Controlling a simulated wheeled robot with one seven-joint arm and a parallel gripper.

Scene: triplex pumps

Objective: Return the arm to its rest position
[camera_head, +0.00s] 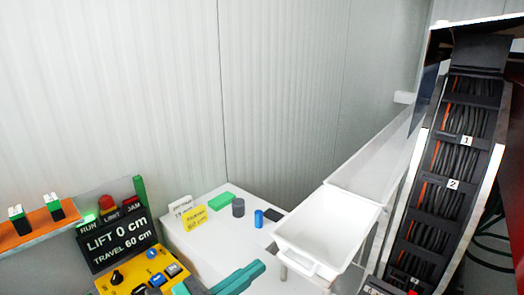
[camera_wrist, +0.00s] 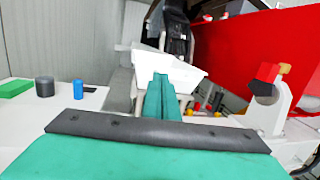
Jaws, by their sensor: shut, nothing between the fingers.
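My gripper shows at the bottom of the head view as teal fingers (camera_head: 258,269), low in front of the white table. In the wrist view its two teal fingers (camera_wrist: 162,95) lie together, shut, with nothing between them. The fingers point toward a white tray (camera_wrist: 178,70), and their tips overlap its near wall in that picture. A dark bar and a teal part of my gripper fill the bottom of the wrist view. The rest of my arm is mostly out of view.
A white table (camera_head: 207,250) holds a green block (camera_head: 222,201), a grey cylinder (camera_head: 238,208) and a blue cylinder (camera_head: 259,218). The white tray (camera_head: 330,222) stands right of it. A control panel (camera_head: 117,240) reads "LIFT 0 cm". A cable rack (camera_head: 455,170) rises at the right.

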